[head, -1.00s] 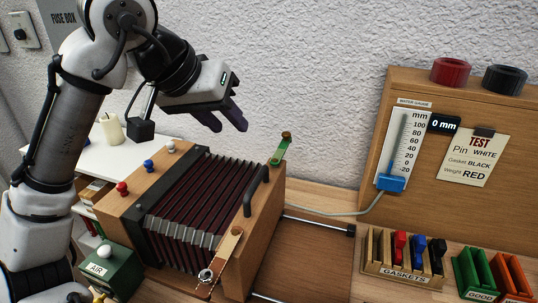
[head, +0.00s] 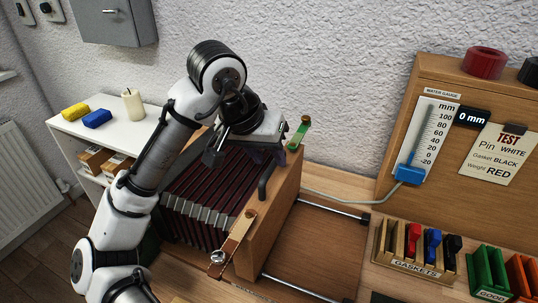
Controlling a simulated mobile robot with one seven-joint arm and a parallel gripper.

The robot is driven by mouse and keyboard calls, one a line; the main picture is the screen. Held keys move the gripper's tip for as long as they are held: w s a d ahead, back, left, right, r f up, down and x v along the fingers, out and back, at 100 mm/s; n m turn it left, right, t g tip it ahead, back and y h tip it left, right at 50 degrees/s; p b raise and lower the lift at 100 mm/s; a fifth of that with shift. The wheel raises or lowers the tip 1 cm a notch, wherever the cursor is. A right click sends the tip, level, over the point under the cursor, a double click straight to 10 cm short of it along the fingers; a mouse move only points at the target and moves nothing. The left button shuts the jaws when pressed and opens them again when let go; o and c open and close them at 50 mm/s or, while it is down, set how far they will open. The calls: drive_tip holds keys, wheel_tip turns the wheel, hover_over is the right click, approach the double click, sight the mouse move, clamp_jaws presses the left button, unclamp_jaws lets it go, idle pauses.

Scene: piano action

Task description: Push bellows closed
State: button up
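The bellows (head: 205,212) stand in the middle of the bench, with dark red pleats spread apart. Their wooden right end board (head: 275,222) carries a dark upright handle (head: 266,184). A brown strap (head: 238,232) with a round metal end lies across the front edge, and a green strap (head: 299,134) stands at the back corner. My gripper (head: 270,153) is just above and behind the handle, over the top of the end board. I cannot tell whether it touches the handle or how far its fingers are apart. My arm hides the bellows' left end.
Two metal rails (head: 335,209) run right from the bellows over bare wood. A water gauge (head: 427,140) reads 0 mm on the wooden panel (head: 400,205); a gasket rack (head: 415,262) stands below it. A white shelf (head: 75,145) with yellow and blue blocks is at left.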

drive_tip(key=shift+w+d+f, duration=0.2)
drive_tip(key=shift+f, duration=0.4)
clamp_jaws()
